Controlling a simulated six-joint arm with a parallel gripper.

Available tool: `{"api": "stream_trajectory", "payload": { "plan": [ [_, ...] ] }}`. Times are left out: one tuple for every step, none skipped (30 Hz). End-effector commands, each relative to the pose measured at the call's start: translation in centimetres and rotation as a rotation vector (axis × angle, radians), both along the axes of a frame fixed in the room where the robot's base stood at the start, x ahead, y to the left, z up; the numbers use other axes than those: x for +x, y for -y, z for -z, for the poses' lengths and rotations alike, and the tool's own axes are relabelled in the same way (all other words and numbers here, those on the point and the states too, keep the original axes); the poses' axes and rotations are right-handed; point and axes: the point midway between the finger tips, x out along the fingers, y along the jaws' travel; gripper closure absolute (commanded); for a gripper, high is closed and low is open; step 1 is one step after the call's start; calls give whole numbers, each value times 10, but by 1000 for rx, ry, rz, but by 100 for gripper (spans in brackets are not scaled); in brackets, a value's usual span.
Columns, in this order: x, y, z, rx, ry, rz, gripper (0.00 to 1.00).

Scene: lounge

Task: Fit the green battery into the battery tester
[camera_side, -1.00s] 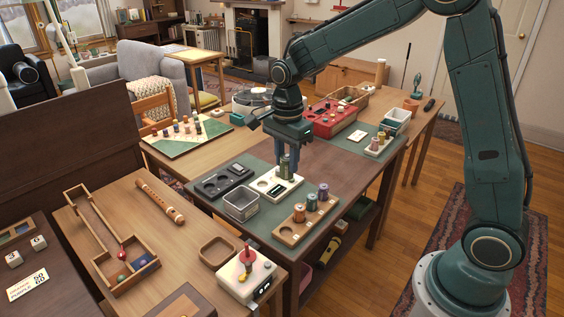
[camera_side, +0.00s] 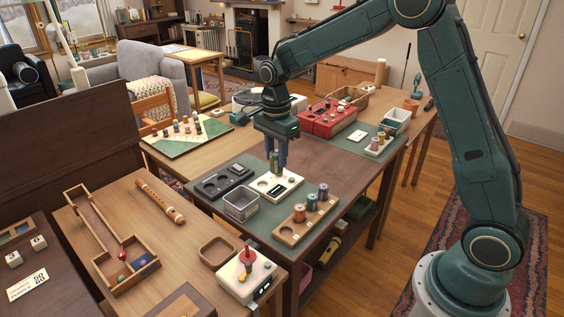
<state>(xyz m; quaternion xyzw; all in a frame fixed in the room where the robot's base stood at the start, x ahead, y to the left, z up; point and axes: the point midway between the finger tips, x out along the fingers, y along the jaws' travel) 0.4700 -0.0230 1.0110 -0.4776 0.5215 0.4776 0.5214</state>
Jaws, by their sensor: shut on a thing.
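My gripper (camera_side: 277,155) points down over the white battery tester (camera_side: 288,183) in the middle of the dark table. It is shut on the green battery (camera_side: 275,163), which stands upright between the fingers. The battery's lower end is over the tester's left part, near its round socket. I cannot tell whether the end is inside the socket or just above it. The tester has a small dark display on its right part.
A wooden holder (camera_side: 288,236) with several batteries stands in front of the tester. A grey bin (camera_side: 241,213) and a dark tray with round recesses (camera_side: 207,189) lie to the left. A red box (camera_side: 322,124) stands behind. Bare tabletop lies to the right.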

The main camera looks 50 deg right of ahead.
Motion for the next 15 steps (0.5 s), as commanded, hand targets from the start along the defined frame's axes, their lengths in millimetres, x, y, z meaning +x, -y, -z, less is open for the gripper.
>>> {"api": "stream_trajectory", "payload": {
  "plan": [
    [11, 4, 4, 0, -1, 2, 96],
    [16, 7, 6, 0, 0, 2, 96],
    [24, 10, 9, 0, 0, 2, 96],
    [30, 13, 12, 0, 0, 2, 96],
    [35, 16, 14, 0, 0, 2, 96],
    [43, 19, 17, 0, -1, 2, 96],
    [48, 22, 20, 0, -1, 2, 96],
    [54, 24, 23, 0, 0, 2, 96],
    [60, 28, 27, 0, 0, 2, 96],
    [66, 31, 29, 0, 0, 2, 96],
    [70, 34, 32, 0, -1, 2, 96],
    [77, 38, 36, 0, -1, 2, 96],
    [82, 41, 39, 0, 0, 2, 96],
    [86, 44, 42, 0, 0, 2, 96],
    [92, 48, 46, 0, 0, 2, 96]
  ]
}}
